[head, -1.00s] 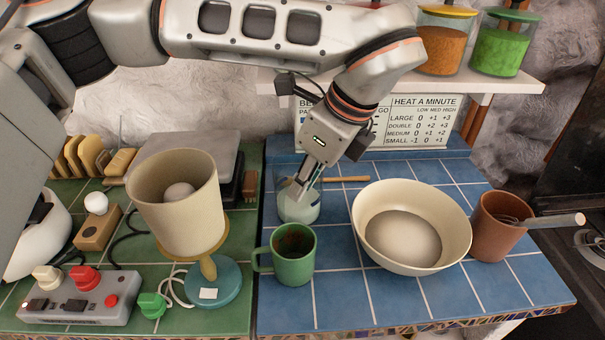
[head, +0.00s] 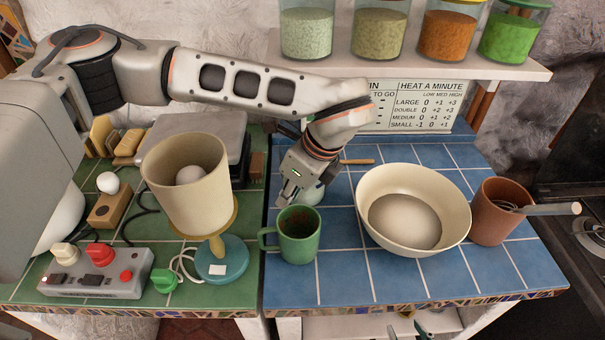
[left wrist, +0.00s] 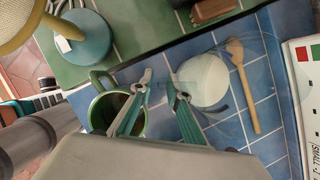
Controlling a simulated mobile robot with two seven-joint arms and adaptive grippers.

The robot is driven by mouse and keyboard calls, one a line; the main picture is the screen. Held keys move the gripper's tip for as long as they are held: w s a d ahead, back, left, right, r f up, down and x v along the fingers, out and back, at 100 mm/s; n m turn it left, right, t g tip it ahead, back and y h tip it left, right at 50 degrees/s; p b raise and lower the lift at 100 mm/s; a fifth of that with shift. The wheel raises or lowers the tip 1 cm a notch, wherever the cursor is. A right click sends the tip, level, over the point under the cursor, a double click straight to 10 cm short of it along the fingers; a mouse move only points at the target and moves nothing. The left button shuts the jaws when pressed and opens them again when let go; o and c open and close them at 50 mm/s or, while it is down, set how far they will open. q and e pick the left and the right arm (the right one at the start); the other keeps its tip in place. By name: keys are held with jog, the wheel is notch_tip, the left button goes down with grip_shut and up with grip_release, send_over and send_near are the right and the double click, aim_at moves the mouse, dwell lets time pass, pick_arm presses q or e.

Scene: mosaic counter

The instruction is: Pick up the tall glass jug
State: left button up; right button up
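A clear glass vessel with a pale white body, which I take for the jug, stands on the blue tiles behind the green mug (head: 299,236). In the head view my left gripper (head: 286,201) covers most of it. In the left wrist view the white round part of the jug (left wrist: 204,80) shows just right of my fingers, with faint clear glass outlines around it. My left gripper (left wrist: 163,82) has its fingers apart with nothing between them, pointing down between mug and jug. My right gripper (head: 405,327) shows only its fingertips at the bottom edge, apart and empty.
A cream bowl (head: 411,243) and a brown pot (head: 497,216) with a whisk stand right of the mug. A wooden spoon (left wrist: 243,85) lies beside the jug. A beige-shaded lamp (head: 189,200) and a switch box (head: 97,284) stand left. A shelf (head: 420,67) with jars hangs above.

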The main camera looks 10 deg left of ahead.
pick_arm(q)
jog(key=shift+w+a+f, duration=0.1)
jog(key=shift+a+f, duration=0.05)
jog(key=shift+f, duration=0.35)
grip_shut()
jog(key=shift+r, duration=0.1)
jog(key=shift+r, duration=0.1)
jog(key=shift+w+r, duration=0.1)
jog(key=shift+r, duration=0.25)
notch_tip(320, 180, up, 8)
jog(key=shift+b, duration=0.6)
jog(key=shift+r, duration=0.55)
